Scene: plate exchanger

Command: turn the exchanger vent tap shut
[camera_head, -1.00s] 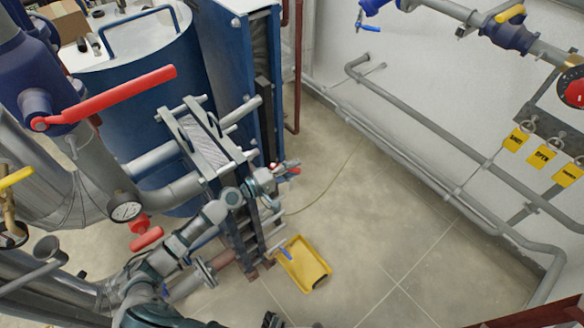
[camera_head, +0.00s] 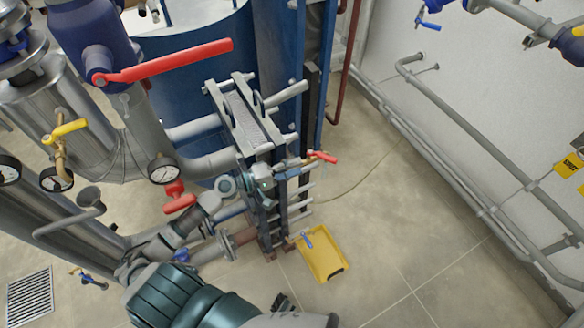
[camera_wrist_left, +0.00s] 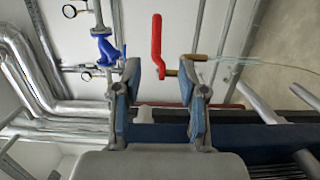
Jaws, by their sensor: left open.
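The vent tap (camera_head: 320,157), with a red lever and a brass body, sticks out from the right side of the plate exchanger (camera_head: 268,150). In the left wrist view its red lever (camera_wrist_left: 157,50) points up the picture, and its brass stem (camera_wrist_left: 196,57) runs off to the right. My left gripper (camera_head: 290,168) is beside the tap, at the exchanger's side. In the left wrist view the gripper (camera_wrist_left: 161,82) is open, and the lever shows in the gap between its fingers. I see no clear contact. My right gripper is not in view.
A large red lever (camera_head: 170,62) and a pressure gauge (camera_head: 163,170) are on pipes at left. A yellow tray (camera_head: 322,262) lies on the floor by the exchanger's foot. Grey pipes (camera_head: 480,170) run along the right wall.

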